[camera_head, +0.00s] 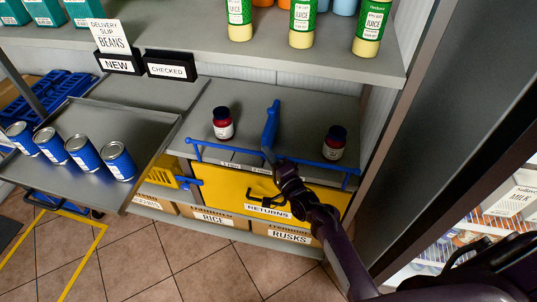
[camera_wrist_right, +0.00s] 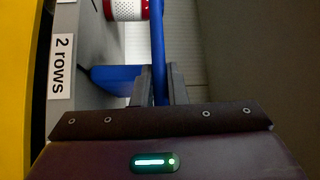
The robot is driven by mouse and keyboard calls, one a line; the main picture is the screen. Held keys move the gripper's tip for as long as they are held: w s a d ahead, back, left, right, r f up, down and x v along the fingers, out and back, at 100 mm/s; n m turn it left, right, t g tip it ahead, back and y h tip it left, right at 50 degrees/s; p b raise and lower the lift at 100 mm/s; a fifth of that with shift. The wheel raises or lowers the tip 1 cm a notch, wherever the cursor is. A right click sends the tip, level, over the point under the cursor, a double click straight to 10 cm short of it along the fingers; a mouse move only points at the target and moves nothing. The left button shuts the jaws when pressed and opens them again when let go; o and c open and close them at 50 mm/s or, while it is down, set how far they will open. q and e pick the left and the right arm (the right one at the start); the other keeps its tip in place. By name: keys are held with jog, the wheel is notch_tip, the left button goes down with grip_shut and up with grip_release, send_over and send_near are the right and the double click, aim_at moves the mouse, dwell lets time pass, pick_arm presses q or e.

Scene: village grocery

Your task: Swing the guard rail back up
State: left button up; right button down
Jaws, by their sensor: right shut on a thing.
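The blue guard rail (camera_head: 221,153) runs along the front of the middle shelf, with a short bent end on each side. My right gripper (camera_head: 282,170) reaches in from the lower right and is shut on the rail's middle. In the right wrist view, the rail's bar (camera_wrist_right: 157,45) passes between the two grey fingers (camera_wrist_right: 160,88). A flat blue divider (camera_head: 270,127) stands on the shelf behind the gripper; it also shows in the right wrist view (camera_wrist_right: 115,78). My left gripper is out of view.
A yellow returns drawer (camera_head: 228,188) is below. A tray (camera_head: 95,191) with several blue cans is at left. A grey upright (camera_head: 440,110) stands close on the right.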

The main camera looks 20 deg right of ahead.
jog(key=c, duration=1.5)
grip_release()
jog(key=shift+w+d, duration=0.1)
jog(key=shift+o, duration=0.2)
jog(key=b+v, duration=0.1)
jog(key=v, duration=0.6)
jog(key=shift+s, duration=0.4)
jog(key=shift+f, duration=0.2)
